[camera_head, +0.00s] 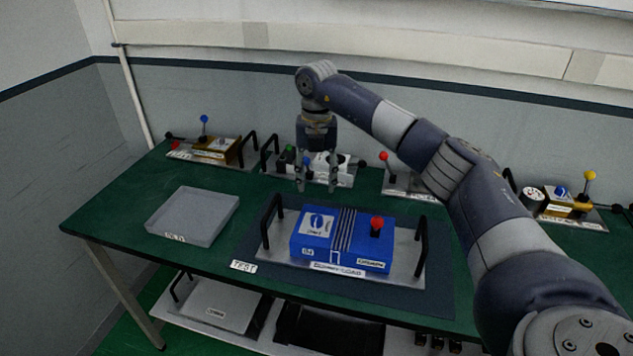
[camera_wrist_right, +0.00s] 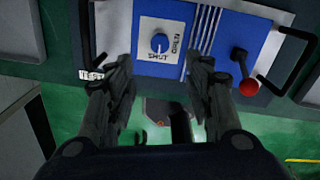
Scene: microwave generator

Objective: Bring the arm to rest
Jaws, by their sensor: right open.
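My right arm reaches in from the right of the head view and bends down over the green table (camera_head: 150,208). Its gripper (camera_head: 317,186) points downward with two fingers apart and nothing between them. It hangs above and behind the blue device (camera_head: 340,240), apart from it. The right wrist view shows both fingers (camera_wrist_right: 163,95) spread, with the blue device (camera_wrist_right: 207,40) beyond them. The device has a blue knob marked SHUT and OPEN and a red-tipped lever (camera_head: 377,224). My left gripper is not in view.
A grey tray (camera_head: 168,217) lies on the table's left. Along the back stand a device with a blue-tipped lever (camera_head: 204,121), a white one partly behind my gripper, and one with a yellow-tipped lever (camera_head: 589,176). A lower shelf holds metal plates (camera_head: 219,305).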

